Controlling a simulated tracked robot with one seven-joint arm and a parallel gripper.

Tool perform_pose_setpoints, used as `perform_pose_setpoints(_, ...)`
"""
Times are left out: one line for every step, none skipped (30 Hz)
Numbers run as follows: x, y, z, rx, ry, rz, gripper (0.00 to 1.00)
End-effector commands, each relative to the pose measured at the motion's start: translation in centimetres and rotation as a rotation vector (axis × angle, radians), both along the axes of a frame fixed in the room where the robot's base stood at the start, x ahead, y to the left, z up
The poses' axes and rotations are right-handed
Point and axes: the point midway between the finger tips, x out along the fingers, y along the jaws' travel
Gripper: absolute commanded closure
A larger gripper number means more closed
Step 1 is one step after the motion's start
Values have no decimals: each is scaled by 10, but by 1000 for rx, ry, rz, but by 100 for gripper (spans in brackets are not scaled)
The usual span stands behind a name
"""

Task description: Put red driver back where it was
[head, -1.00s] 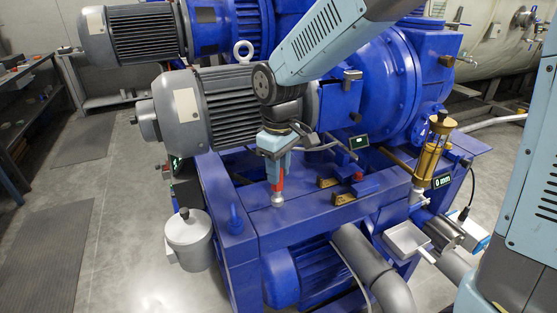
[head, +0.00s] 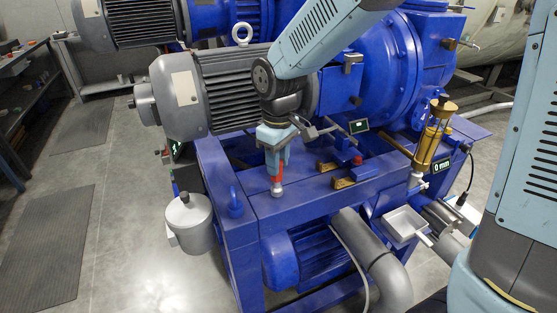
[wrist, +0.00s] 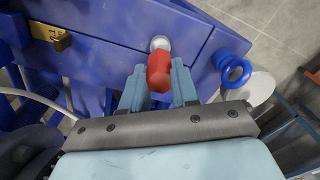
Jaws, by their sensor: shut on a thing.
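The red driver (head: 277,172) stands roughly upright over the top beam of the blue machine frame (head: 315,195), with a round silver piece at its lower end. My gripper (head: 272,158) is shut on it from above. In the wrist view the red driver (wrist: 159,75) sits between the two light blue fingers of my gripper (wrist: 158,88), and the silver piece shows just beyond it. I cannot tell whether the silver piece belongs to the driver or whether it touches the beam.
A blue ring (head: 235,203) and a grey lidded pot (head: 190,222) are left of the driver. Brass-coloured blocks (head: 343,183) lie to its right. A brass cylinder (head: 434,135) and a white tray (head: 404,224) are farther right. A grey motor (head: 215,92) stands behind.

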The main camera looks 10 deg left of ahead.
Motion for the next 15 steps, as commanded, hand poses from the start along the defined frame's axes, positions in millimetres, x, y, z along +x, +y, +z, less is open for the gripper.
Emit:
perform_pose_setpoints(0,0,-1,0,0,0,100)
perform_pose_setpoints(0,0,-1,0,0,0,100)
perform_pose_setpoints(0,0,-2,0,0,0,100)
perform_pose_setpoints(0,0,-2,0,0,0,100)
perform_pose_setpoints(0,0,-3,0,0,0,100)
perform_pose_setpoints(0,0,-4,0,0,0,100)
perform_pose_setpoints(0,0,-4,-1,0,0,100)
perform_pose_setpoints(0,0,-5,-1,0,0,100)
perform_pose_setpoints(0,0,-5,-1,0,0,100)
perform_pose_setpoints(0,0,-6,-1,0,0,100)
perform_pose_setpoints(0,0,-6,-1,0,0,100)
perform_pose_setpoints(0,0,-7,-1,0,0,100)
perform_pose_setpoints(0,0,-7,-1,0,0,100)
perform_pose_setpoints(0,0,-8,-1,0,0,100)
perform_pose_setpoints(0,0,-8,-1,0,0,68)
